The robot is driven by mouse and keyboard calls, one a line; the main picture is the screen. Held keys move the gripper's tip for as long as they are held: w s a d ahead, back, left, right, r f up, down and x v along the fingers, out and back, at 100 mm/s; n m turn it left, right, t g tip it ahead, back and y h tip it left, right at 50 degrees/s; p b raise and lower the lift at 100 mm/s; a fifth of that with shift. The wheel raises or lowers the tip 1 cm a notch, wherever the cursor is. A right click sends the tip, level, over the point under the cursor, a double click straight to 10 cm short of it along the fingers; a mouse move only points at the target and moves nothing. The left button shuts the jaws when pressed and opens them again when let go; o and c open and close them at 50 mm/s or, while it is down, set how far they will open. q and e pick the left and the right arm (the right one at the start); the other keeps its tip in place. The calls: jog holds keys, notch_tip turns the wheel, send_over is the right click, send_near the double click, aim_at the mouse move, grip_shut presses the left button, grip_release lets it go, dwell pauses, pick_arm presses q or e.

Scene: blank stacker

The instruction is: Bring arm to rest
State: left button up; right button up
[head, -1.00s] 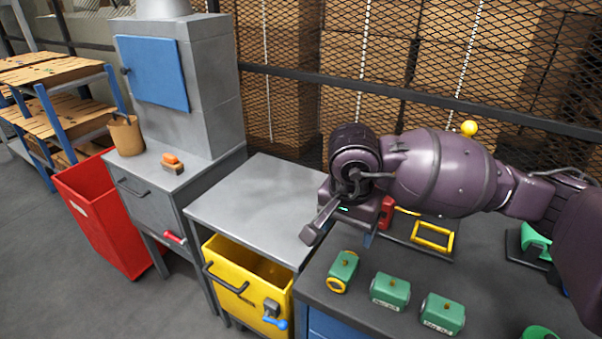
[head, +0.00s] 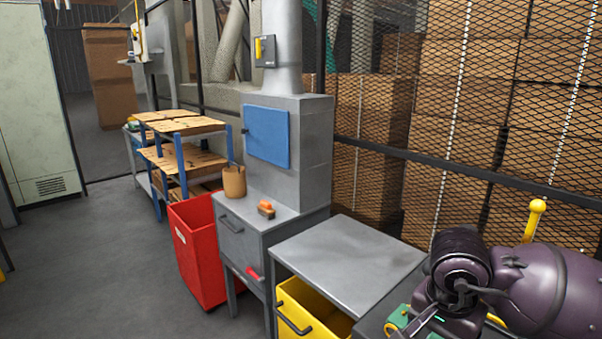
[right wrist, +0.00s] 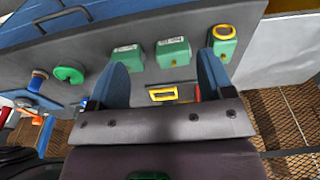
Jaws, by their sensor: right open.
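My right arm (head: 545,285) shows at the lower right of the head view, dark purple, bent above the dark bench. My right gripper (right wrist: 160,76) is open, with its two blue fingers apart and nothing between them. In the right wrist view the fingers reach over the bench top, near green blocks (right wrist: 173,52) and a small yellow frame (right wrist: 163,94). I cannot tell their exact height above the bench. In the head view this gripper is largely hidden at the bottom edge. My left gripper is in neither view.
A grey side table (head: 350,250) stands left of the arm, with a yellow bin (head: 305,315) below it. A grey cabinet (head: 285,155) with a blue door and a red bin (head: 197,255) stand further left. A mesh fence (head: 490,100) runs behind. The left floor is clear.

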jog(key=s+a+f+m+g+y, duration=0.15)
jog(key=s+a+y, duration=0.35)
jog(key=a, duration=0.5)
jog(key=s+a+r+m+y, duration=0.3)
jog(key=a+r+m+y, duration=0.55)
jog(key=y, duration=0.65)
jog(key=w+d+r+m+t+h, duration=0.2)
jog(key=w+d+m+t, duration=0.15)
jog(key=m+t, duration=0.65)
jog(key=w+d+r+m+t+h, duration=0.15)
jog(key=d+m+t, duration=0.35)
jog(key=m+t, duration=0.5)
jog(key=w+d+f+m+g+h, duration=0.1)
jog(key=d+f+m+h, duration=0.45)
jog(key=m+h, duration=0.4)
jog(key=d+f+m+g+h, duration=0.1)
jog(key=d+f+m+h, duration=0.5)
jog(key=m, duration=0.6)
jog(key=s+d+f+m+g, duration=0.2)
jog(key=s+f+m+g, duration=0.3)
jog(key=s+f+g, duration=0.35)
jog(key=s+d+f+m+g, duration=0.2)
jog(key=s+f+m+g, duration=0.4)
jog(key=s+f, duration=0.4)
jog(key=w+f+n+t, duration=0.1)
jog(key=w+f+t, duration=0.5)
jog(key=f+t, duration=0.2)
jog(key=shift+f, duration=0.5)
